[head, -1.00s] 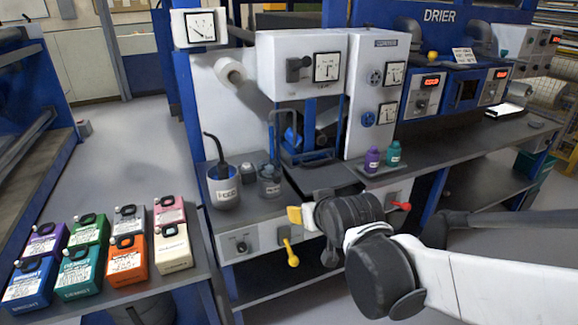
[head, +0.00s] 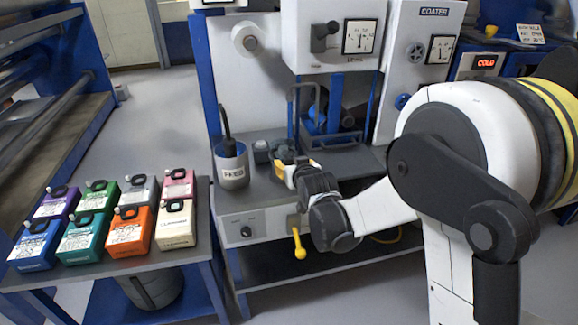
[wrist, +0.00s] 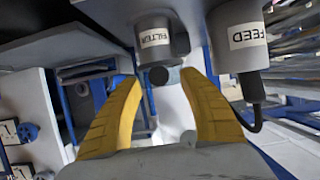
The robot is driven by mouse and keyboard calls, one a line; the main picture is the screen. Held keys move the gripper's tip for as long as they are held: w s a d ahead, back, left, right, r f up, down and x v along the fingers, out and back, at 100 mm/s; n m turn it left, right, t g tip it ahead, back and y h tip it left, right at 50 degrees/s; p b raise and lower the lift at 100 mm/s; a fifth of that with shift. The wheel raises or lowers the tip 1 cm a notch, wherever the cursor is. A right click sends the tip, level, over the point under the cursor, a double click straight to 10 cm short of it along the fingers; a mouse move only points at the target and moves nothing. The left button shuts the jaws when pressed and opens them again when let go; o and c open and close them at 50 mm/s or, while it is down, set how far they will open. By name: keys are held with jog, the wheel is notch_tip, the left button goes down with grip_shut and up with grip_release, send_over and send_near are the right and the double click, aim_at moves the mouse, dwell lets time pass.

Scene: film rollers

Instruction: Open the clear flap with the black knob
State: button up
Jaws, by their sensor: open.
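My gripper (head: 286,168) is open, with yellow fingers, over the bench of the coater, just right of the grey FEED pot (head: 231,166). In the wrist view its fingers (wrist: 160,88) are spread and empty. A grey canister marked FILTER (wrist: 155,45) lies beyond the gap between them, and the FEED pot (wrist: 240,40) is beyond the right finger. A small dark round piece (wrist: 168,76) shows at the canister's edge between the fingertips; I cannot tell whether it is the black knob. I cannot make out the clear flap in either view.
Several coloured cartridges (head: 107,218) stand on the table at left. A yellow-handled lever (head: 299,246) hangs from the bench front below my gripper. A gauge housing (head: 331,38) overhangs the back of the bench. Blue posts (head: 339,105) stand behind the gripper.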

aim_at(289, 162)
jog(key=shift+b+x, duration=0.35)
jog(key=shift+x, duration=1.2)
grip_shut()
jog(key=shift+r, duration=0.1)
